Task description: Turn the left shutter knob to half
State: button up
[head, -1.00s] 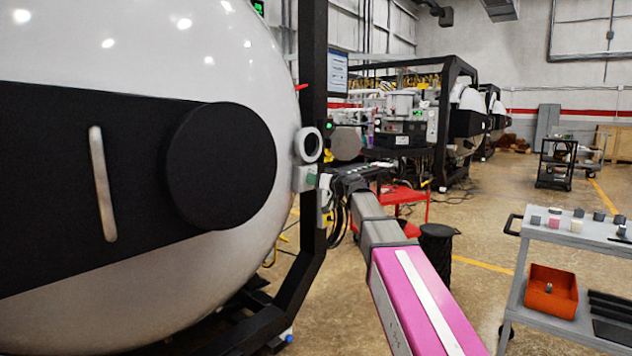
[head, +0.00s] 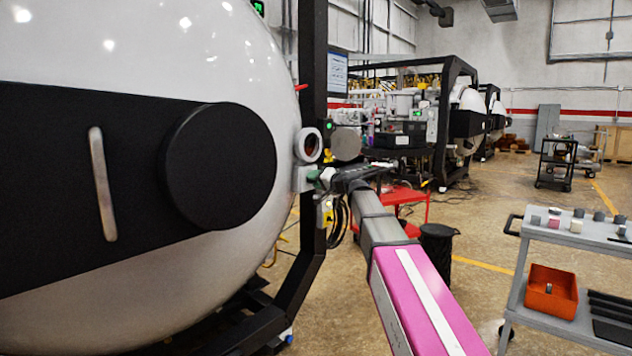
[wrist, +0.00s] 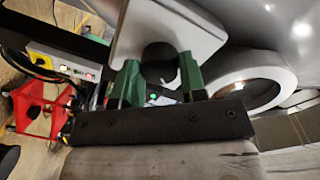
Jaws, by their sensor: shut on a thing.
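The shutter knob is a dark round knob (wrist: 158,58) on a pale square plate (wrist: 200,36) in the wrist view. My gripper (wrist: 160,80) has its green fingertips on either side of the knob and is shut on it. In the head view my gripper (head: 320,177) reaches the small grey shutter box (head: 302,179) on the side of the white chamber. The knob itself is hidden there. A white-ringed viewport (head: 308,145) sits just above the box, with a reddish-brown patch showing inside. The ring also shows in the wrist view (wrist: 287,76).
A black upright post (head: 313,80) stands right behind the shutter box. The big white chamber (head: 120,60) with its black band fills the left. A grey cart (head: 560,236) with an orange bin (head: 552,291) stands at the right. Open floor lies between.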

jog(key=shift+m, duration=0.4)
jog(key=o, duration=0.9)
jog(key=v, duration=1.1)
jog(key=shift+w, duration=0.1)
